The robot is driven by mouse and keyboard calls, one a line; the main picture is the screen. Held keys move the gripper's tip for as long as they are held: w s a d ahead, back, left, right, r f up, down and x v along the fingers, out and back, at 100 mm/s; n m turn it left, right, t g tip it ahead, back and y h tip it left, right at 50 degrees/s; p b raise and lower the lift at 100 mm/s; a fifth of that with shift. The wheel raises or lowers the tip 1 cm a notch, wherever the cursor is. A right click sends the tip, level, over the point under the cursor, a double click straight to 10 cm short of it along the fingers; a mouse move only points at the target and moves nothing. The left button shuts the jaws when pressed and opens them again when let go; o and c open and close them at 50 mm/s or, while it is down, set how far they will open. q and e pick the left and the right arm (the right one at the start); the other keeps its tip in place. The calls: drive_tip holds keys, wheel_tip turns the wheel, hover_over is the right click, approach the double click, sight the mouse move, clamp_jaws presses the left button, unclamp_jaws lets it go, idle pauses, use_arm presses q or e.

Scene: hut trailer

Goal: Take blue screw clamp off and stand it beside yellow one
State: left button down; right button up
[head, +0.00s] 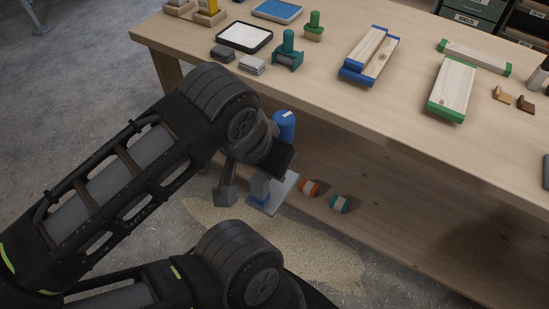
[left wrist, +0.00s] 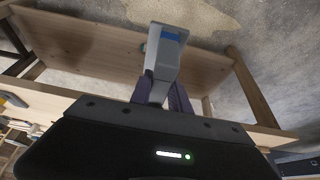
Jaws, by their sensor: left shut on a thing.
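My left gripper (head: 258,180) is in front of the bench, below its top. It is shut on a blue and grey thing, which I take to be the blue screw clamp (head: 284,126). A blue rounded end shows above the gripper, and a pale grey and blue part shows below; my gripper hides its middle. In the left wrist view the grey body of the clamp (left wrist: 165,58), with a blue patch, stands between the fingers (left wrist: 160,93). A yellow piece (head: 207,6), possibly the yellow clamp, stands on a wooden block at the top edge, partly cut off. My right gripper is out of view.
The bench top (head: 330,95) holds a teal clamp-like piece (head: 288,50), a green one (head: 314,26), a white tray (head: 245,37), grey blocks (head: 252,65), blue-ended boards (head: 370,55) and green-ended boards (head: 453,88).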

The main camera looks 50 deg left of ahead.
use_arm(q)
drive_tip(key=shift+s+d, duration=0.25)
drive_tip(key=shift+s, duration=0.4)
drive_tip(key=shift+r, duration=0.1)
drive_tip(key=shift+r+p, duration=2.15)
drive_tip(key=shift+r, duration=0.35)
drive_tip(key=shift+w, duration=0.15)
